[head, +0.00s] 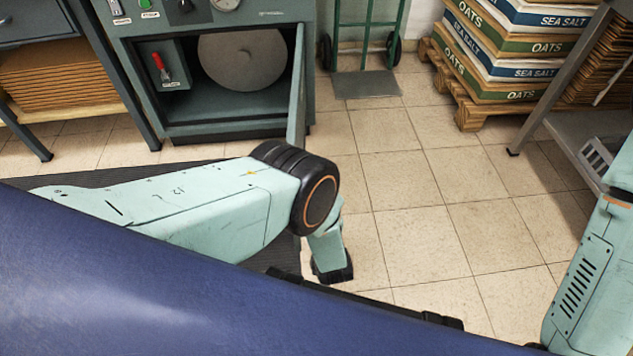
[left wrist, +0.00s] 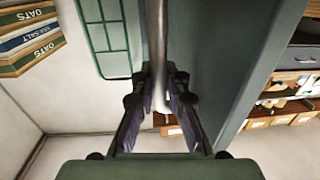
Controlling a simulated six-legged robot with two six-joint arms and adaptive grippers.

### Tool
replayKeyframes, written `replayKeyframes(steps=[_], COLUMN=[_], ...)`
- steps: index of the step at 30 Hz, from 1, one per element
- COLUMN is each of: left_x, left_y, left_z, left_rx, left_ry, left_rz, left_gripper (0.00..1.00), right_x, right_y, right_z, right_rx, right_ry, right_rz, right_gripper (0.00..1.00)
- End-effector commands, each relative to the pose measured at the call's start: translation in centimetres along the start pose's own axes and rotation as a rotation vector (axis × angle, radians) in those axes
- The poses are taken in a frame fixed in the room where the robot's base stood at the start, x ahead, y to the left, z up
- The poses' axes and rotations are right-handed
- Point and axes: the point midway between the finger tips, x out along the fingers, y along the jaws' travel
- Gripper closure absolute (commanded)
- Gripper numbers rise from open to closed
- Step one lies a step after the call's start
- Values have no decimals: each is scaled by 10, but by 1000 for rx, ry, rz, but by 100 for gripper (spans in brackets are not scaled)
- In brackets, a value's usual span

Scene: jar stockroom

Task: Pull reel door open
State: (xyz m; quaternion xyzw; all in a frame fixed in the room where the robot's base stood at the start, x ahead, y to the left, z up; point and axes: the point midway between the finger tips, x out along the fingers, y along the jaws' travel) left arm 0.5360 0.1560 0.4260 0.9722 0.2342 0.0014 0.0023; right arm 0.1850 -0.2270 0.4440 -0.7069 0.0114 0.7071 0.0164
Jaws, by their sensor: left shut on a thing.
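The grey-green cabinet holds a round grey reel (head: 243,58) inside its open compartment. The reel door (head: 297,92) stands swung out at the compartment's right side, seen nearly edge-on. In the left wrist view my left gripper (left wrist: 159,98) is shut on a pale metal bar, the door handle (left wrist: 157,42), which runs between its fingers. The broad grey-green door panel (left wrist: 215,55) is just right of the handle. In the head view my left arm reaches in front of the cabinet, but its fingers are hidden. My right gripper is out of view.
A red lever (head: 160,66) is on the panel left of the reel. A green hand truck (head: 366,60) stands right of the cabinet. The tiled floor (head: 420,200) in the middle is clear.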

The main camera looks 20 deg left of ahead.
Motion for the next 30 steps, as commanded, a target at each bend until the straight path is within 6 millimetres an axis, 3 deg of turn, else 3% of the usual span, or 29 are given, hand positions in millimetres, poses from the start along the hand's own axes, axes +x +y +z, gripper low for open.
replayKeyframes(steps=[4,5,13,30], left_x=[-6,-6,-3,-2], left_y=[-1,0,1,1], left_z=[6,6,3,1], left_rx=[7,7,3,1], left_ry=[-14,-14,-7,-2], left_rz=[3,3,0,0], left_gripper=[100,86,63,63], right_x=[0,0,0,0], right_y=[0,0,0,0], right_z=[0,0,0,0], right_rx=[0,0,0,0], right_ry=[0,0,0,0], right_rz=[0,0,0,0], right_gripper=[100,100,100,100])
